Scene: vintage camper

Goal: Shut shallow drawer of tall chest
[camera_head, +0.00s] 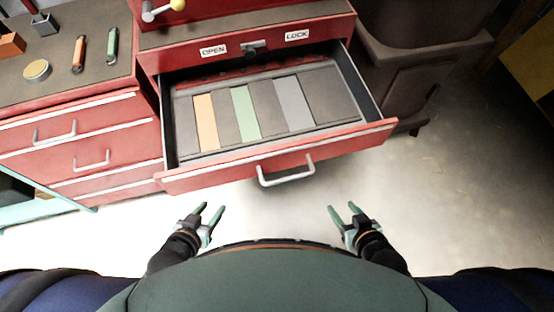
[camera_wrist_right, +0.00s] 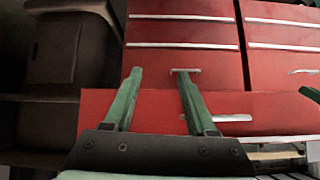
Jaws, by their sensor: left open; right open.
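The red tall chest (camera_head: 240,28) stands ahead with its shallow drawer (camera_head: 300,158) pulled well out toward me. The drawer has a pale bar handle (camera_head: 286,172) on its front, and grey, orange and green panels show inside. My left gripper (camera_head: 212,208) is open and empty, in front of and below the drawer's left half. My right gripper (camera_head: 341,207) is open and empty, in front of the drawer's right half. Neither appears to touch the drawer. The right wrist view shows my right gripper's spread green fingers (camera_wrist_right: 160,78) with red drawer fronts (camera_wrist_right: 182,62) beyond.
A lower red cabinet (camera_head: 85,125) with several closed drawers adjoins on the left, with small tools on top. Dark brown furniture (camera_head: 405,80) stands to the right. OPEN and LOCK labels flank a latch (camera_head: 253,46) above the drawer. The floor (camera_head: 470,190) at right is clear.

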